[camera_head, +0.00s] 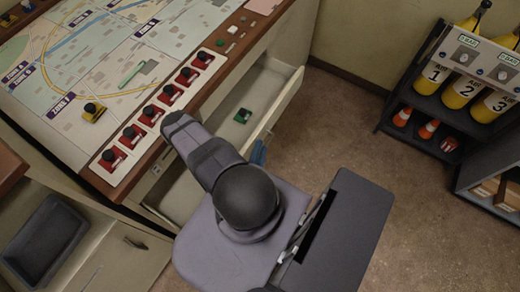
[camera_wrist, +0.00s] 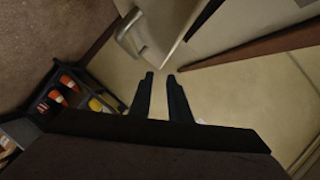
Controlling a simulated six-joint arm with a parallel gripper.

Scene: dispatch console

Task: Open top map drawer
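The map drawer (camera_head: 284,104) under the map table stands pulled out in the head view, its inside showing. A small green item (camera_head: 242,115) lies in it. My arm crosses over the drawer and hides part of it. A small bluish piece (camera_head: 258,152) shows at the drawer front beside my arm; I cannot tell what it is. In the wrist view my gripper (camera_wrist: 160,76) has two dark fingers apart with nothing between them. A pale handle (camera_wrist: 130,38) on a light panel is just beyond the fingertips, apart from them. My fingertips are not clear in the head view.
The map table (camera_head: 110,60) carries a row of red switches (camera_head: 150,115) along its edge. A rack (camera_head: 430,115) with yellow cylinders and orange cones stands at the right. A dark tray (camera_head: 45,240) is at lower left. Brown floor (camera_head: 340,120) is clear between drawer and rack.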

